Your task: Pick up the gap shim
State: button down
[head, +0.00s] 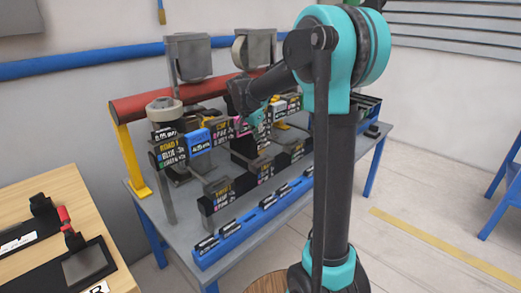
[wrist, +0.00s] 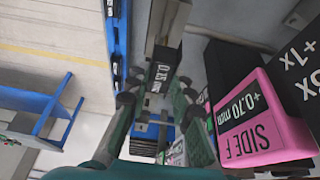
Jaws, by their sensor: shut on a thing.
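In the wrist view a small block with a black face marked like "0.15 mm" (wrist: 157,78), which I take as the gap shim, lies between the two fingers of my gripper (wrist: 155,98). The fingers are shut on it, one on each side. In the head view my gripper (head: 256,117) is over the middle of the grey table, among the labelled blocks. The shim cannot be made out there, as the arm and blocks crowd it.
A pink block marked "+0.70 mm, SIDE F" (wrist: 262,120) stands close right of the fingers. In the head view, a blue rail (head: 235,240) with black labels runs along the table front. A red beam (head: 190,93) spans the back. A wooden bench (head: 45,205) stands at left.

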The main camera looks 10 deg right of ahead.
notch_tip(320, 180, up, 18)
dwell(1.1)
jog(key=shift+r, duration=0.1)
jog(key=shift+s, duration=0.1)
